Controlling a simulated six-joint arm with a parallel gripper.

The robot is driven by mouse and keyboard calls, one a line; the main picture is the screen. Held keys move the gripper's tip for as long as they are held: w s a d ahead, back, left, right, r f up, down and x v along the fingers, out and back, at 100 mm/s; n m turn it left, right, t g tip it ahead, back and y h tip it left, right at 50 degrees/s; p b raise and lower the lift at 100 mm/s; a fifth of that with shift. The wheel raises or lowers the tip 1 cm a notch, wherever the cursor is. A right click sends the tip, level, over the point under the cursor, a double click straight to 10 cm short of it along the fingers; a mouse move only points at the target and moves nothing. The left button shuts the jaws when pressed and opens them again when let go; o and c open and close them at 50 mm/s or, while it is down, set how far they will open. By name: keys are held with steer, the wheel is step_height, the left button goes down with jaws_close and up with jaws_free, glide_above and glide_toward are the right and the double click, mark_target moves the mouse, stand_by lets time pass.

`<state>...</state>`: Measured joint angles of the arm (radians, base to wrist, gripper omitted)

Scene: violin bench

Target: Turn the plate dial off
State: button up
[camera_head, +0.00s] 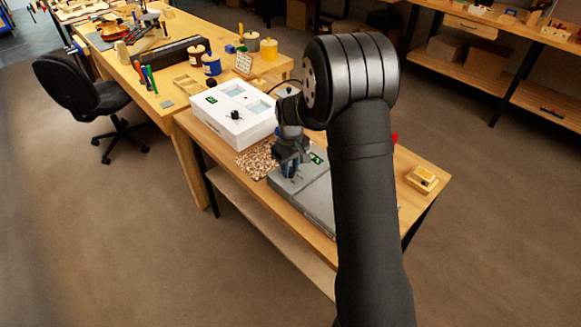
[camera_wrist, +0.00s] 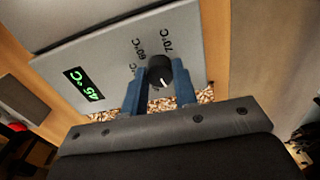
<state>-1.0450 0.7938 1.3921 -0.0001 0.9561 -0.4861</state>
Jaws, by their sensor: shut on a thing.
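The grey hot plate (camera_head: 322,200) lies on the near wooden table, partly hidden behind my arm. In the wrist view its panel (camera_wrist: 115,55) has a green display (camera_wrist: 84,84) reading 45 °C. The black plate dial (camera_wrist: 158,69) has a white mark pointing down in the picture. Labels of 60 °C and 70 °C stand above the dial, and another label is partly hidden by the left finger. My gripper (camera_wrist: 159,82) has its blue fingers on either side of the dial and is shut on it. In the head view my gripper (camera_head: 288,165) covers the dial.
A white box (camera_head: 236,113) with its own black dial and display stands behind the plate. A small wooden block (camera_head: 422,179) sits at the table's right end. The far bench (camera_head: 170,60) holds jars and tools.

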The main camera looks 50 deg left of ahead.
steer(key=shift+n, duration=1.6)
steer(key=o, duration=1)
step_height(320, 180, up, 18)
steer(key=shift+f, duration=0.25)
step_height(320, 180, down, 18)
steer(key=shift+r, duration=0.2)
